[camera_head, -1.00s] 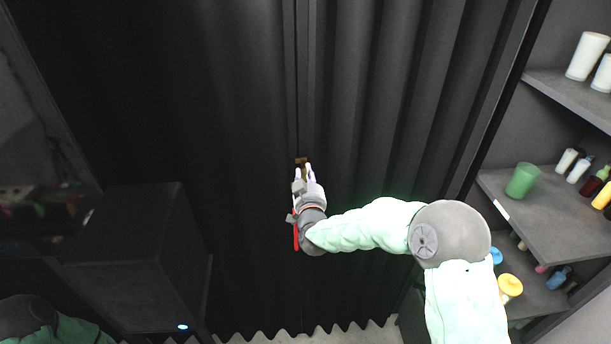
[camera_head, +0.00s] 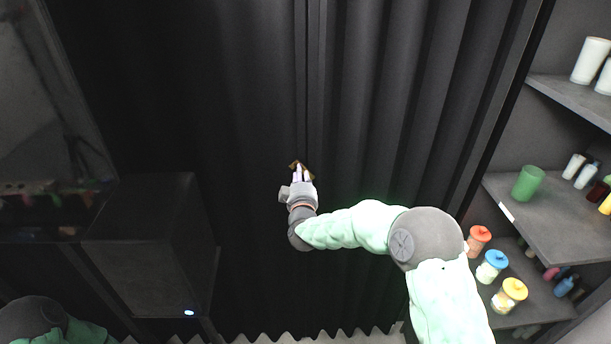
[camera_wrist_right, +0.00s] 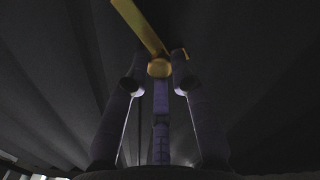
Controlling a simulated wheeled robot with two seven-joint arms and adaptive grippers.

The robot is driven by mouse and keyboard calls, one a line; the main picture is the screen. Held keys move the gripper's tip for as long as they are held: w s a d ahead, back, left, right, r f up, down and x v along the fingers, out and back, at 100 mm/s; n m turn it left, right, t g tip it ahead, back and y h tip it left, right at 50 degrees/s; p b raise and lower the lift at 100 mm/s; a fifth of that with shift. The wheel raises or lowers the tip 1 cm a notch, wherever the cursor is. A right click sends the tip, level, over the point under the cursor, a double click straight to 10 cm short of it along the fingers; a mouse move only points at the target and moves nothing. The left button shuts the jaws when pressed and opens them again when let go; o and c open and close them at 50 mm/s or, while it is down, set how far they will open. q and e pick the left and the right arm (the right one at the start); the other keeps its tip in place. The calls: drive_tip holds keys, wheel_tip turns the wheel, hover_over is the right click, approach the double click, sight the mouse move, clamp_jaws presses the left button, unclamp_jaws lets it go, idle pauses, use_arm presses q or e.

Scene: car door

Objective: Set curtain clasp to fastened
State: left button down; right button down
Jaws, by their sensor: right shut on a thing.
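The curtain clasp (camera_head: 295,164) is a small brass-coloured piece on the dark curtain, near the vertical seam. In the right wrist view it is a yellow bar (camera_wrist_right: 138,25) slanting from upper left down to a round knob (camera_wrist_right: 159,68). My right gripper (camera_head: 302,170) is at the clasp, its fingers pointing up at it. In the right wrist view its fingertips (camera_wrist_right: 160,72) are on either side of the knob, shut on the clasp. The fingers hide part of the clasp in the head view. My left gripper is out of view; only part of my left arm shows at bottom left.
Dark pleated curtains (camera_head: 400,100) fill the middle. A shelf unit (camera_head: 555,215) on the right holds a green cup (camera_head: 528,182), bottles and lidded jars (camera_head: 492,266). A black box (camera_head: 150,250) with a blue light stands at lower left.

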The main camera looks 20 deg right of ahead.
drive_tip(key=shift+w+a+f+n, duration=0.1)
drive_tip(key=shift+a+f+n, duration=0.25)
drive_tip(key=shift+f+n, duration=0.9)
drive_tip(key=shift+w+a+f+n, duration=0.15)
drive_tip(key=shift+a+f+n, duration=0.25)
drive_tip(key=shift+n, duration=1.7)
drive_tip(key=shift+w+a+f+n, duration=0.1)
drive_tip(key=shift+a+f+n, duration=0.25)
drive_tip(key=shift+f+n, duration=0.9)
drive_tip(key=shift+r+n, duration=0.45)
drive_tip(key=shift+n, duration=0.05)
drive_tip(key=c, duration=1.1)
unclamp_jaws()
drive_tip(key=shift+r, duration=0.1)
drive_tip(key=v, duration=1.2)
